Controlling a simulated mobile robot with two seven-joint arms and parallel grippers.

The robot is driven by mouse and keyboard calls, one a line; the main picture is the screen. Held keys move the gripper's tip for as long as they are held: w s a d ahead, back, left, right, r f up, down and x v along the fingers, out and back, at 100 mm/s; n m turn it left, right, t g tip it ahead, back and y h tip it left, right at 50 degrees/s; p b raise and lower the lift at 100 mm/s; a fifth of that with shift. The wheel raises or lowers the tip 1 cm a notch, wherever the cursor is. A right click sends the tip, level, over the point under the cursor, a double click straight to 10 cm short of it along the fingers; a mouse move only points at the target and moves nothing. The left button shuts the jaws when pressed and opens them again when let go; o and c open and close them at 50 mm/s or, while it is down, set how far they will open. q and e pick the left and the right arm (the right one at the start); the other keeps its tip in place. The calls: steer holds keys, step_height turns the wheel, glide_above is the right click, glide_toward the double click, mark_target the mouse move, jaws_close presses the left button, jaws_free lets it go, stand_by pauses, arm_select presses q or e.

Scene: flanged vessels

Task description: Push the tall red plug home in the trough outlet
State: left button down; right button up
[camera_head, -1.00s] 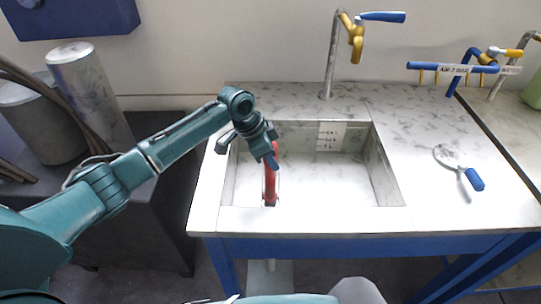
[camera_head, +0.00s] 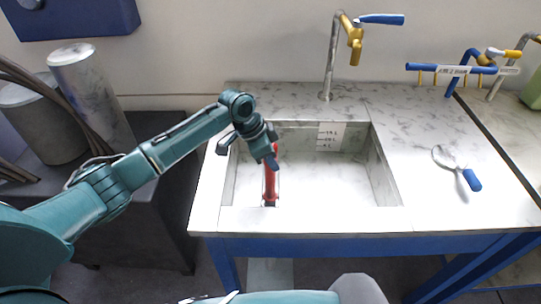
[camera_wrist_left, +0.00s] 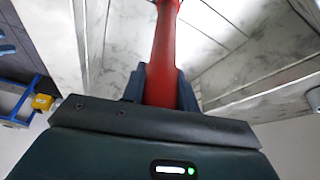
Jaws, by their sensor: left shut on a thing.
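The tall red plug (camera_head: 270,185) stands about upright in the left part of the sunken trough (camera_head: 325,190), near its front wall. My left gripper (camera_head: 271,160) is at the plug's upper end and shut on it. In the left wrist view the red plug (camera_wrist_left: 163,60) runs out from between the dark fingers (camera_wrist_left: 158,85). The outlet is hidden around the plug's foot, so I cannot tell how deep the plug sits. My right gripper is not in view.
A tap (camera_head: 331,60) with a blue lever stands behind the trough. A blue rail with yellow hooks (camera_head: 452,69) is at the back right. A blue-handled strainer-like tool (camera_head: 458,167) lies on the right worktop. Grey cylinders (camera_head: 88,95) stand at the left.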

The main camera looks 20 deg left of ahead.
arm_select(q)
steer(key=shift+f, duration=0.15)
stand_by(0.4)
steer(key=shift+f+b, duration=0.5)
steer(key=shift+f, duration=1.15)
steer(key=c, duration=1)
jaws_free()
steer(key=v, duration=1.3)
steer(key=shift+b, duration=0.4)
